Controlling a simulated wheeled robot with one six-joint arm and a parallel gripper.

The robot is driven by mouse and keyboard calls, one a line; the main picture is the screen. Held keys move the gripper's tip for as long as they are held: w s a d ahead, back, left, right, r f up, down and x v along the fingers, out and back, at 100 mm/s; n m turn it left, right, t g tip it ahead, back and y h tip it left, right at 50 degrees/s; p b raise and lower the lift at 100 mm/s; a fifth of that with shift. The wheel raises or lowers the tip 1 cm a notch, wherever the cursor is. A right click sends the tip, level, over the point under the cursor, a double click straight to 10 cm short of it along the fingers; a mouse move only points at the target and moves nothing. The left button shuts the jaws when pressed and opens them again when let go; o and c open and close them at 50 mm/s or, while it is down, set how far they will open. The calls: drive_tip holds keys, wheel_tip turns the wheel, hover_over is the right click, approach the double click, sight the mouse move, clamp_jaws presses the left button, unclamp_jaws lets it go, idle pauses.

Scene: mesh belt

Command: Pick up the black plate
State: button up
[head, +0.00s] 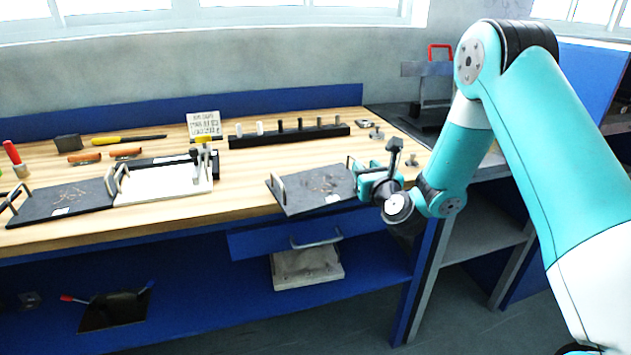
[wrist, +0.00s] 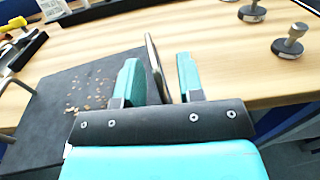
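A black plate (head: 318,190) with small brown bits on it and a handle at each end is at the front edge of the wooden table. It also shows in the wrist view (wrist: 50,110). My gripper (head: 362,178) is at the plate's right end. In the wrist view my gripper (wrist: 160,80) is open, and the plate's metal handle (wrist: 152,55) stands between its two teal fingers with gaps visible. The lower part of the handle is hidden by the gripper. A second dark plate (head: 65,203) with handles lies at the far left.
A white plate (head: 165,184) with handles lies beside the second dark plate. A black rack (head: 290,137) with several pegs stands behind. Metal knobs (head: 376,132) stand at the back right. Bare wood (head: 240,185) lies left of the near plate. A blue shelf (head: 210,290) is below.

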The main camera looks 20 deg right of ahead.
clamp_jaws()
drive_tip(key=shift+r, duration=0.15)
